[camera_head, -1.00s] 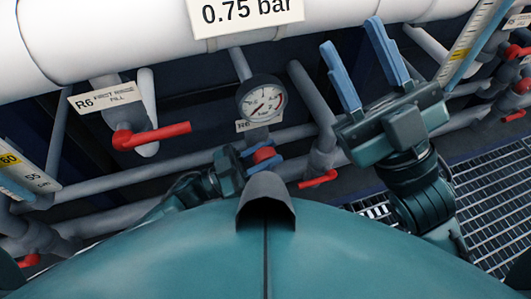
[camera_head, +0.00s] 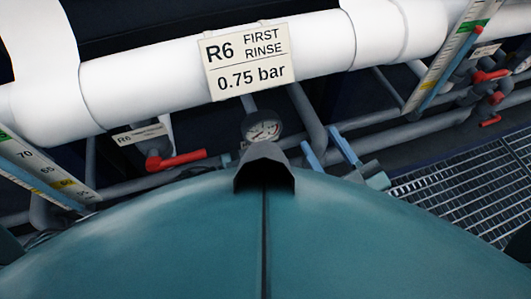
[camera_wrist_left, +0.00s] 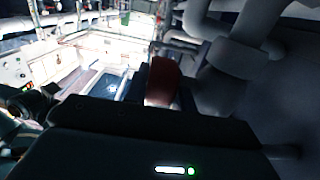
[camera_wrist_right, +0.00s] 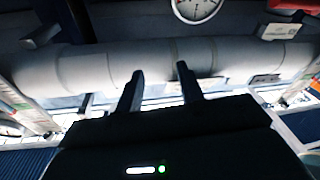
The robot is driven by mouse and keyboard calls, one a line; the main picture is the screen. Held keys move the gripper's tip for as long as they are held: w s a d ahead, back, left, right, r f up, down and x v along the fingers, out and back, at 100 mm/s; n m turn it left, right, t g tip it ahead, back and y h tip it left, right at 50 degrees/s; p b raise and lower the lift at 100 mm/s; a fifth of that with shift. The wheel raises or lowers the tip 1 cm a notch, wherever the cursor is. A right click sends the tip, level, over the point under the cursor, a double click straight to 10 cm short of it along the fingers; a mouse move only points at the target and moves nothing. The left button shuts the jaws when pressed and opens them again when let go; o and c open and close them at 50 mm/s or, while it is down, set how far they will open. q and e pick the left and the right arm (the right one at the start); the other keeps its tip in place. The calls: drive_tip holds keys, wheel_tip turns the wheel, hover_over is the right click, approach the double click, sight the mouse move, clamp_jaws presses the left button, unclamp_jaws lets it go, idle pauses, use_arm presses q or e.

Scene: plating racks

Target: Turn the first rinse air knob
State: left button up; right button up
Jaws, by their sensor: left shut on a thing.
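The red knob (camera_wrist_left: 162,82) shows dark red in the left wrist view, with my left gripper (camera_wrist_left: 172,76) shut on it. The first rinse sign (camera_head: 247,60), reading "R6 FIRST RINSE 0.75 bar", hangs on the white pipe. The round pressure gauge (camera_head: 262,125) is below it, partly hidden at its lower edge, and shows in the right wrist view (camera_wrist_right: 197,8). My right gripper (camera_head: 321,139) is open and empty, right of the gauge; its spread fingers (camera_wrist_right: 160,68) point at a grey pipe.
A red-handled valve (camera_head: 176,159) is left of the gauge beside a small R6 tag (camera_head: 139,135). The white pipe (camera_head: 150,85) crosses the upper picture. Level scales (camera_head: 448,58) stand at both sides. Metal grating (camera_head: 460,195) covers the right floor. More red valves (camera_head: 490,76) sit far right.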

use_arm(q)
drive_tip(key=shift+r+y+p, duration=0.35)
drive_tip(key=shift+y+p, duration=0.05)
drive_tip(key=shift+p, duration=0.15)
drive_tip(key=shift+f+p, duration=0.1)
drive_tip(key=shift+p, duration=0.35)
drive_tip(key=shift+f+g+y+p, duration=0.35)
drive_tip(key=shift+y+p, duration=0.25)
drive_tip(key=shift+p, duration=0.2)
use_arm(e)
drive_tip(key=shift+w+d+f+m+g+h, duration=0.1)
drive_tip(key=shift+d+m+g+h, duration=0.4)
drive_tip(key=shift+g+h, duration=0.25)
drive_tip(key=shift+d+f+m+g+h, duration=0.1)
drive_tip(key=shift+d+m+g+h, duration=0.35)
drive_tip(key=shift+g+h, duration=0.25)
use_arm(q)
drive_tip(key=o, duration=0.7)
drive_tip(key=shift+a, duration=0.1)
use_arm(e)
drive_tip(key=shift+r, duration=0.1)
